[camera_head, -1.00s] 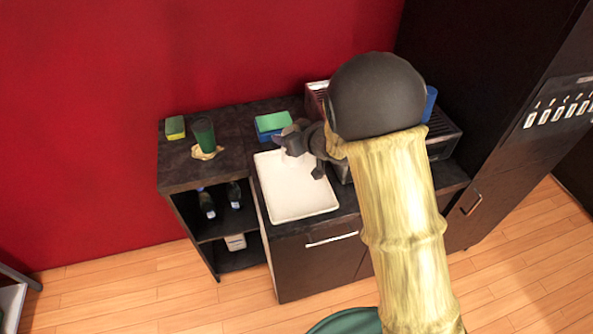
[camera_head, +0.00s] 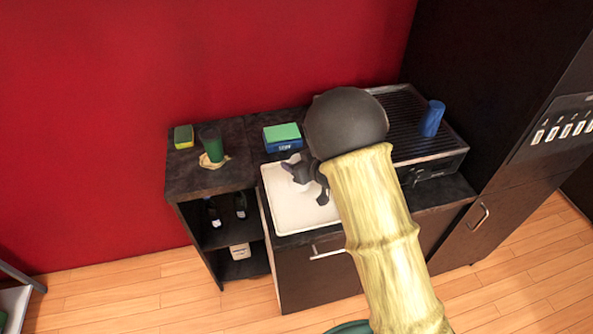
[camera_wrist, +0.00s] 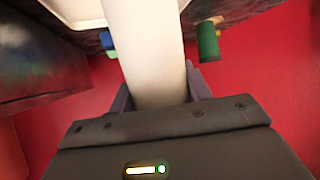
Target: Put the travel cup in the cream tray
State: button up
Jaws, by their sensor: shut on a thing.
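The cream tray (camera_head: 283,222) is a shallow rectangle with a raised rim on the counter in the head view. Part of its rim shows at the top left of the wrist view (camera_wrist: 62,14). My gripper (camera_head: 308,178) is over the tray's back right part in the head view. In the wrist view its jaws are shut on a smooth, pale, long thing, which I take to be the travel cup (camera_wrist: 155,60). The cup cannot be made out in the head view. Whether it touches the tray cannot be told.
A green cup (camera_head: 212,147) stands on a yellowish cloth on the left counter, near a yellow-green sponge (camera_head: 183,136). A blue box with a green top (camera_head: 282,138) is behind the tray. A blue cup (camera_head: 432,119) stands on the ridged machine (camera_head: 405,120) at the right.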

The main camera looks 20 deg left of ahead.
jog(key=shift+f+p, duration=0.35)
jog(key=shift+f, duration=1.65)
jog(key=o, duration=1.1)
jog(key=shift+f, duration=0.1)
jog(key=shift+c, duration=0.2)
jog(key=b+v, duration=0.2)
jog(key=v, duration=1)
jog(key=shift+d, duration=0.1)
